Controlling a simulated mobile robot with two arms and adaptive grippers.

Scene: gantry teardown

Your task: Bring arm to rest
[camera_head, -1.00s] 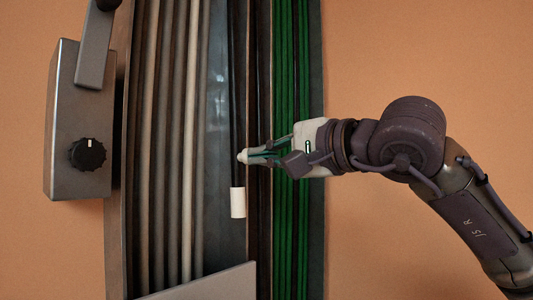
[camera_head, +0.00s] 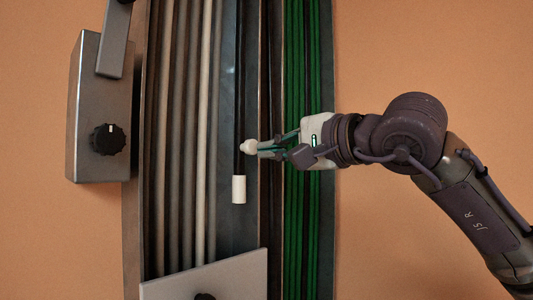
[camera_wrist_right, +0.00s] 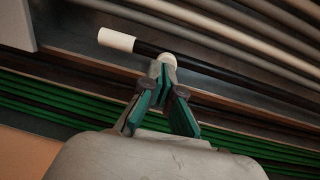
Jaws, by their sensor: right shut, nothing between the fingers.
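My right gripper (camera_head: 252,147) comes in from the right in the head view, with its fingers pointing left across the cable tray (camera_head: 232,110). It is shut and empty. In the right wrist view its fingertips (camera_wrist_right: 163,68) meet near a black cable (camera_wrist_right: 220,73) that ends in a white sleeve (camera_wrist_right: 117,39). The same white sleeve (camera_head: 239,189) hangs just below the fingertips in the head view. I cannot tell whether the fingertips touch the black cable. My left gripper is not in view.
A grey metal box (camera_head: 100,110) with a black knob (camera_head: 107,139) and a lever (camera_head: 115,45) stands left of the tray. Green cables (camera_head: 295,230) run down the tray's right side. A grey plate (camera_head: 220,277) crosses its lower part. The orange wall right of the tray is bare.

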